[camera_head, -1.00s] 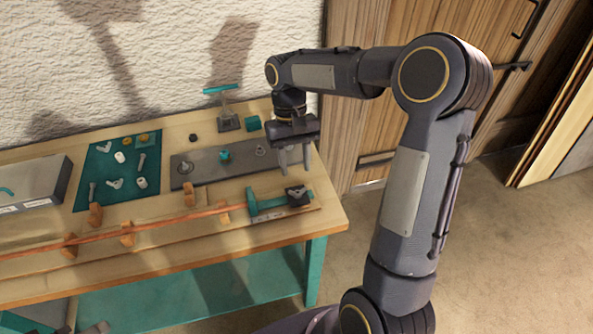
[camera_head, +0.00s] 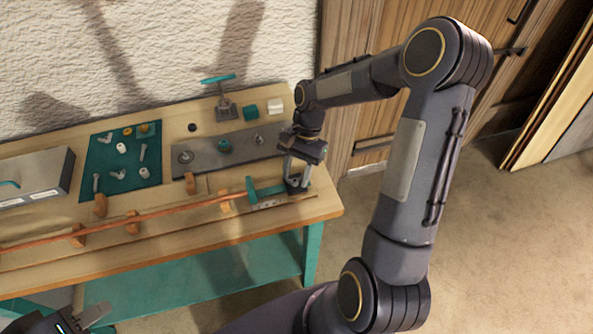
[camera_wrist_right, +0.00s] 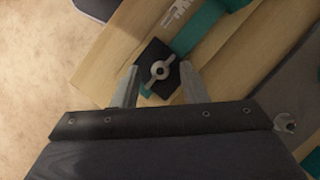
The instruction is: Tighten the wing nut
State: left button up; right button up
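The metal wing nut (camera_wrist_right: 159,70) sits on a dark square block at the end of a teal clamp (camera_wrist_right: 201,24) in the right wrist view. In the head view the clamp (camera_head: 262,190) stands at the right end of the bench, and my gripper mostly hides the nut. My right gripper (camera_wrist_right: 158,80) is open, its fingers apart on either side of the nut; it also shows in the head view (camera_head: 297,178). I cannot tell whether a finger touches the block. My left gripper (camera_head: 92,319) shows only partly at the bottom left edge.
A bent reddish lath (camera_head: 165,213) runs left from the clamp past several wooden pegs. Behind it lie a grey plate (camera_head: 207,153), a teal mat (camera_head: 103,160) with small hardware, and a grey case (camera_head: 40,176). The bench's right edge is close.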

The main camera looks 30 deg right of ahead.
jog(key=shift+c, duration=0.5)
grip_shut()
jog(key=shift+n+h, duration=0.3)
jog(key=shift+n, duration=0.6)
jog(key=shift+o, duration=0.5)
grip_release()
jog(key=shift+w, duration=0.1)
